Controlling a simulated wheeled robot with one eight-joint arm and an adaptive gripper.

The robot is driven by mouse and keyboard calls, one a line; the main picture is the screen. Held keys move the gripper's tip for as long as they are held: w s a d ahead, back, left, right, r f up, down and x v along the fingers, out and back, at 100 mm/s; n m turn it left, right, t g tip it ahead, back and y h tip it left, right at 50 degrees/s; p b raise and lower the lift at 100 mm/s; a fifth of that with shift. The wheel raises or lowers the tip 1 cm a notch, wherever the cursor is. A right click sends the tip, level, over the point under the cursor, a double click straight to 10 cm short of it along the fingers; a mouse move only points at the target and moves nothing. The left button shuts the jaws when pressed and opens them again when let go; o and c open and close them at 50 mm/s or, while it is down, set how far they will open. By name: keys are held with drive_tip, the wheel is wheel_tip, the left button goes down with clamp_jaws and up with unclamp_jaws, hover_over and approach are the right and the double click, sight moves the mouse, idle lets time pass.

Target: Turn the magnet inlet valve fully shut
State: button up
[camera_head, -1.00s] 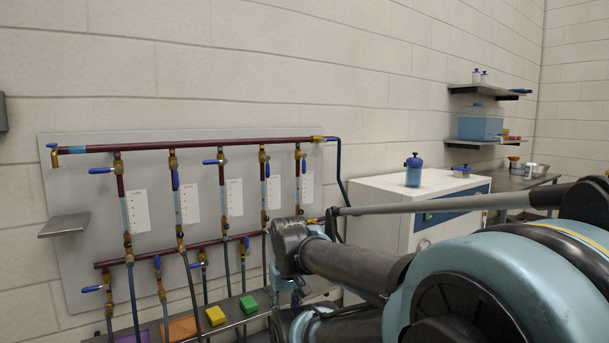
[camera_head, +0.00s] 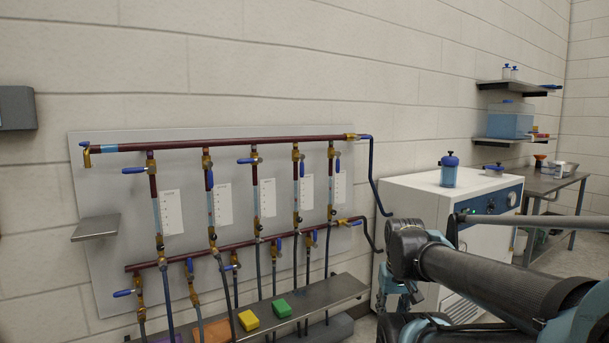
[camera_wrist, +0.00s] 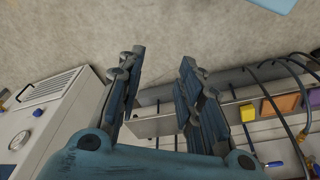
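A wall panel (camera_head: 120,255) carries two dark red pipes with several brass valves that have blue lever handles. In the upper row, the first handle (camera_head: 135,170) and third handle (camera_head: 247,160) from the left lie sideways; the second (camera_head: 210,178), fourth (camera_head: 302,168) and fifth (camera_head: 337,163) point along their pipes. Lower valves include a sideways handle (camera_head: 124,293) at far left. The tags are unreadable, so I cannot tell which is the magnet inlet valve. My gripper (camera_wrist: 161,68) is open and empty, fingers apart, away from the valves. A blue handle (camera_wrist: 273,163) shows at the wrist view's lower right.
A small shelf (camera_head: 96,227) juts out at the panel's left. A white cabinet (camera_head: 408,205) with a blue jar (camera_head: 449,170) stands right of the panel.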

drive_tip(key=shift+o, duration=0.4)
drive_tip(key=n+t+y, duration=0.9)
drive_tip(key=t+y, duration=0.2)
drive_tip(key=y, duration=0.2)
approach(303, 171)
drive_tip(key=x, duration=1.1)
drive_tip(key=shift+w+d, duration=0.1)
drive_tip(key=shift+c, duration=0.6)
